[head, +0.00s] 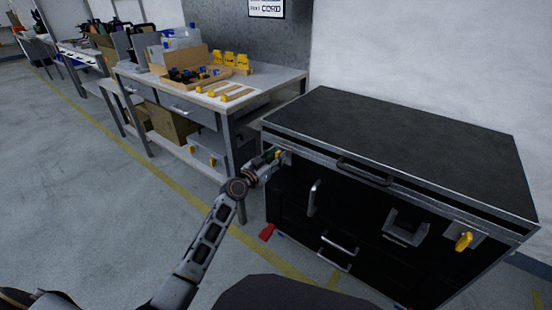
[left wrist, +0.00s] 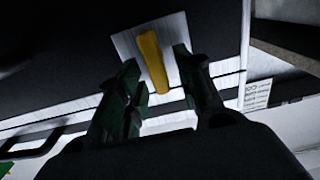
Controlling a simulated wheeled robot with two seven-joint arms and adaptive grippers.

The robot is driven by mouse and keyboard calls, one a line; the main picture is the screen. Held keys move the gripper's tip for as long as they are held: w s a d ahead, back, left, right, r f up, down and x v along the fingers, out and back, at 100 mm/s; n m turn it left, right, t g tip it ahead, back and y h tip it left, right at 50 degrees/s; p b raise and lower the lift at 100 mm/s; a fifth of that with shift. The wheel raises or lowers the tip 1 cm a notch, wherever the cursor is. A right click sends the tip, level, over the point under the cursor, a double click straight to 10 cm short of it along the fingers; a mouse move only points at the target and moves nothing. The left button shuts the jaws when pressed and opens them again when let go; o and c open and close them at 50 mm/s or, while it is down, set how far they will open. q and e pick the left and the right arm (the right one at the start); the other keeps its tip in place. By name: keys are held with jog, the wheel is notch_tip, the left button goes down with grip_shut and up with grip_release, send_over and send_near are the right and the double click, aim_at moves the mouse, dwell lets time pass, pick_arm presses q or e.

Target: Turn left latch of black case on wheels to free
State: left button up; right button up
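The black case on wheels (head: 400,135) stands at the right in the head view, with a metal-edged dark top. Its left latch (left wrist: 153,62) is a yellow handle on a pale metal plate, seen in the left wrist view. The handle is slightly tilted in that picture. My left gripper (left wrist: 157,62) is open, with one finger on each side of the handle; I cannot tell whether either touches it. In the head view my left gripper (head: 275,156) is at the case's upper left front corner and mostly hides that latch. My right gripper is out of view.
The right yellow latch (head: 464,242) is on the same front. Metal handles (head: 338,244) and recessed grips stick out of the front. A workbench (head: 215,100) with yellow parts stands left of the case. A red wheel pedal (head: 267,232) is low at the left. Open floor lies left.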

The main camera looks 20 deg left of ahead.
pick_arm(q)
jog(key=shift+c, duration=0.3)
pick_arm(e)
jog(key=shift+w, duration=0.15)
pick_arm(q)
grip_shut()
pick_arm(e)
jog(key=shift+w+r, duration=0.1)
